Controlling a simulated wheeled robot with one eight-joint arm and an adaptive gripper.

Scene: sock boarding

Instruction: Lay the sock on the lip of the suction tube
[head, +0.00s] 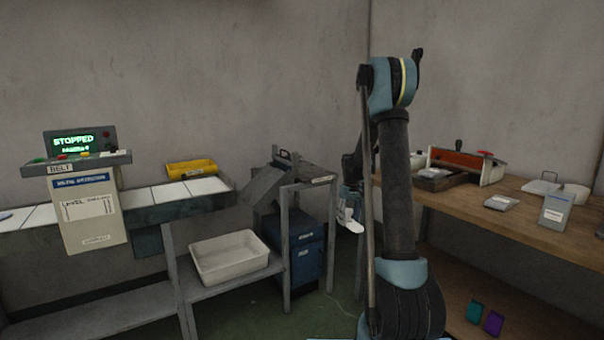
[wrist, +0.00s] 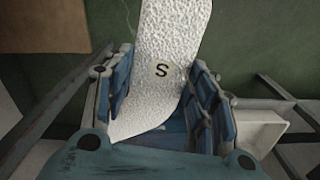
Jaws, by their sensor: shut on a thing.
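My gripper (wrist: 164,85) is shut on a white, rough-textured sock (wrist: 172,38) marked with a black S. The sock runs between the blue finger pads and extends past them at the top and lower left of the wrist view. In the head view, the gripper is largely hidden behind my arm, and a small white part of the sock (head: 347,224) hangs beside it, right of the grey metal stand. I cannot clearly make out the suction tube or its lip in either view.
The grey stand (head: 285,245) has a sloped plate on top and a blue cabinet (head: 308,252) under it. A white bin (head: 229,257) sits on a low shelf. A wooden bench (head: 480,207) with several items stands right.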

